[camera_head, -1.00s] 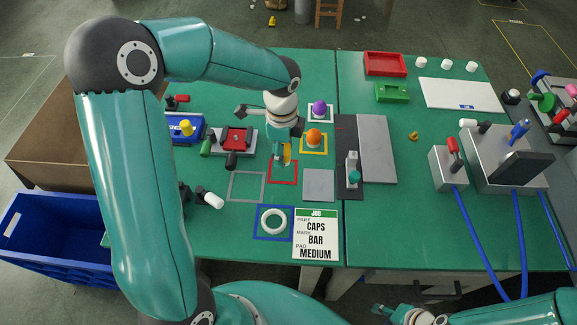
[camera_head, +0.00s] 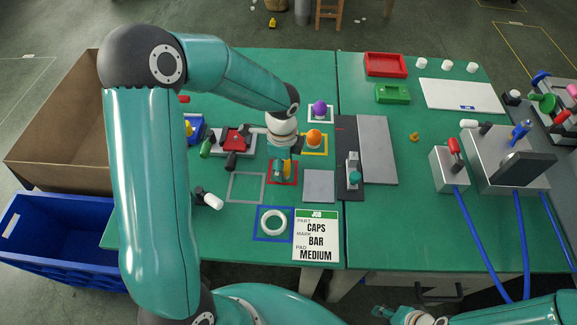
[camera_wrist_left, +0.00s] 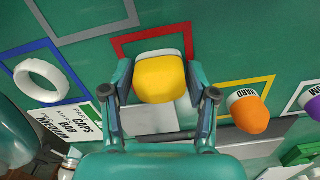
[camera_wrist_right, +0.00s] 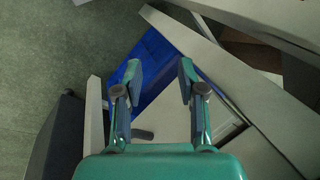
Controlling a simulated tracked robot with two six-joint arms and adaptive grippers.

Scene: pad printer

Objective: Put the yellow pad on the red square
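The yellow pad (camera_wrist_left: 160,78) is between the fingers of my left gripper (camera_wrist_left: 160,82), which is shut on it. In the head view the pad (camera_head: 285,168) and left gripper (camera_head: 281,172) are over the red square (camera_head: 282,184), a red outline on the green table. In the left wrist view the red outline (camera_wrist_left: 150,33) shows beyond and beside the pad; its near part is hidden. I cannot tell whether the pad touches the table. My right gripper (camera_wrist_right: 159,72) is open and empty, away from the table's working area.
An orange pad (camera_head: 313,137) stands in the yellow square and a purple pad (camera_head: 320,107) in the white one. A white ring (camera_head: 273,222) lies in the blue square. The grey square (camera_head: 246,200) is empty. A grey plate (camera_head: 319,185) lies just right of the red square.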

